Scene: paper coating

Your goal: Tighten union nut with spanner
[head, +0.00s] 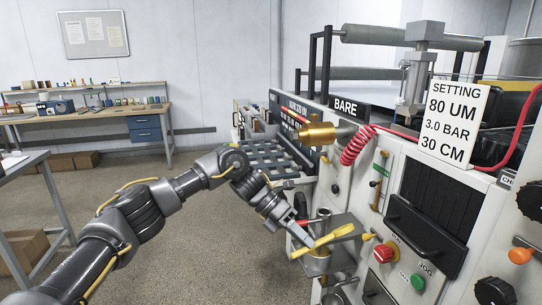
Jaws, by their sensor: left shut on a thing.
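A yellow spanner (334,236) lies slanting across the top of a grey holder on the machine's front, its broader end towards the right. My left gripper (307,238) reaches down from the left and is shut on the spanner near its middle. A brass fitting (316,134), which looks like the union nut, sits on a grey pipe end above and behind the gripper, well apart from the spanner. The gripper's fingertips partly cover the spanner. My right gripper is out of view.
The holder (343,262) juts from the machine beside a red knob (384,252) and a green button (418,282). A coiled red hose (357,147) hangs right of the brass fitting. A setting sign (453,122) stands on the machine.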

